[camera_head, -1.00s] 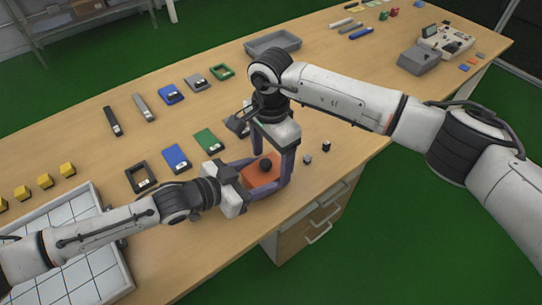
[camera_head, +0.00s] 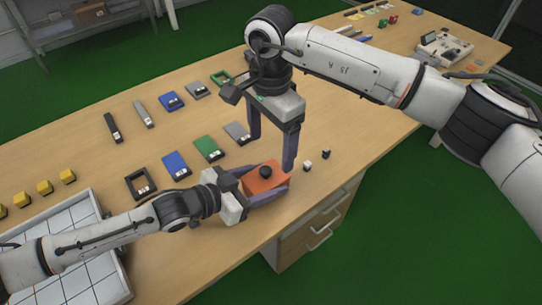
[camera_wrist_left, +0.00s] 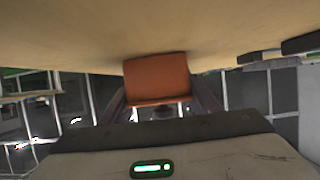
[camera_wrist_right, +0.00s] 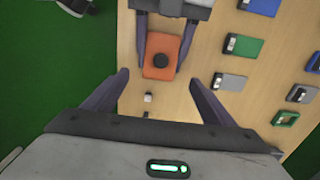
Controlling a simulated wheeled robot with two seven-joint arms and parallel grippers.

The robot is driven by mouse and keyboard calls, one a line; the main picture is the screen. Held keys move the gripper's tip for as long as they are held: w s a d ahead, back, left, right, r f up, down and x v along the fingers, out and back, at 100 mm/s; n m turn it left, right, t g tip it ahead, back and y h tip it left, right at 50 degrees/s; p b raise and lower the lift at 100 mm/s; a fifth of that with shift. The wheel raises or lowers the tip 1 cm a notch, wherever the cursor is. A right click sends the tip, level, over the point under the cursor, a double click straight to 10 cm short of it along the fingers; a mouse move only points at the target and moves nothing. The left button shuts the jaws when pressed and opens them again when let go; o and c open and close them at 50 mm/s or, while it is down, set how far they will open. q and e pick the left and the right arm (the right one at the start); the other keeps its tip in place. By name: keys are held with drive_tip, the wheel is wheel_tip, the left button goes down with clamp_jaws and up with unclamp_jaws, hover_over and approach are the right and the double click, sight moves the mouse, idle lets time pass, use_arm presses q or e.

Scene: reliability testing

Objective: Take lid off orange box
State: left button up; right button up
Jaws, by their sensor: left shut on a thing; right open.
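The orange box (camera_head: 258,187) stands near the table's front edge, with a round black knob (camera_head: 265,172) on its orange top. The lid's seam is too small to make out. My left gripper (camera_head: 277,178) is shut on the box, one finger along each side. The box also shows between the left fingers in the left wrist view (camera_wrist_left: 157,80). My right gripper (camera_head: 272,152) is open and empty above the box, fingers pointing down. In the right wrist view the knob (camera_wrist_right: 161,60) lies just beyond the open fingertips, touching neither.
Two small cubes (camera_head: 307,166) lie to the right of the box. Green (camera_head: 208,148), blue (camera_head: 176,164) and grey (camera_head: 237,132) flat pieces lie behind it. A white gridded tray (camera_head: 75,245) with yellow blocks beside it is at left. The front edge is close.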

drive_tip(key=shift+r, duration=2.05)
use_arm(q)
drive_tip(key=o, duration=1.6)
